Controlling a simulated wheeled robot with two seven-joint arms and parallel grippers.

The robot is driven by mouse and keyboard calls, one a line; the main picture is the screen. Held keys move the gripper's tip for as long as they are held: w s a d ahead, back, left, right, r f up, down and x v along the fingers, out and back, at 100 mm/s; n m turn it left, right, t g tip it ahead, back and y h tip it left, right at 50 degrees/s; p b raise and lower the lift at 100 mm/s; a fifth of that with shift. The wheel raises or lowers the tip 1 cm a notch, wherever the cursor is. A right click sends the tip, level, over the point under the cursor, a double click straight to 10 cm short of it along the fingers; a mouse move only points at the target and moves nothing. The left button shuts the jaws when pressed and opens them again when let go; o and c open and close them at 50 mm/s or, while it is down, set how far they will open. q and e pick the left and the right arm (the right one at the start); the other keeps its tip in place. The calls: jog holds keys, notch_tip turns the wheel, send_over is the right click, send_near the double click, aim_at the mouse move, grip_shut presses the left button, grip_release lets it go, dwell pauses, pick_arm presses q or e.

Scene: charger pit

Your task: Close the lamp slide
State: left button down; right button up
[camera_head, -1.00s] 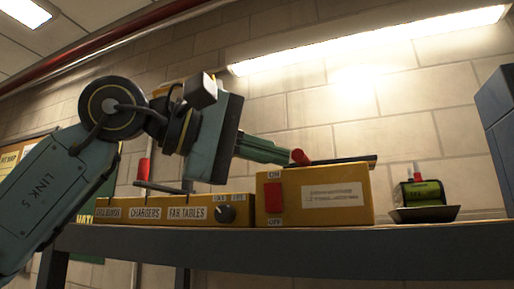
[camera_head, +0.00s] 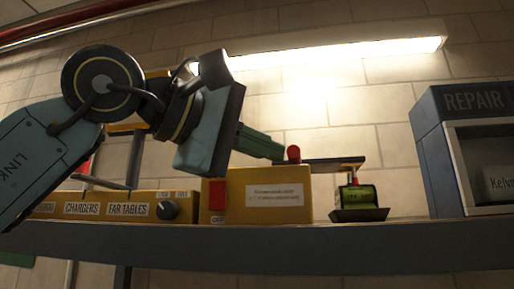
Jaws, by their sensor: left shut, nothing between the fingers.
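The lamp slide looks like a thin dark plate (camera_head: 335,162) with a red knob (camera_head: 293,153), on top of a yellow box (camera_head: 240,200). The plate sticks out past the box's right end, and its far end is above a green cylinder (camera_head: 360,195) standing in a dark dish (camera_head: 358,215). My left gripper (camera_head: 282,152) is shut and empty, its green fingers pointing right. The fingertips are at the knob's left side and appear to touch it. My right gripper is not in view.
The box and dish stand on a grey shelf (camera_head: 260,247). A red switch (camera_head: 217,192) is on the box front. A labelled yellow panel with a dark dial (camera_head: 167,209) is at left. A dark REPAIR cabinet (camera_head: 430,160) stands at right.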

pick_arm(q)
jog(key=w+a+b+v, duration=0.1)
jog(key=w+v, duration=0.1)
jog(key=v, duration=1.1)
jog(key=shift+w+a+r, duration=0.15)
jog(key=shift+r, duration=0.05)
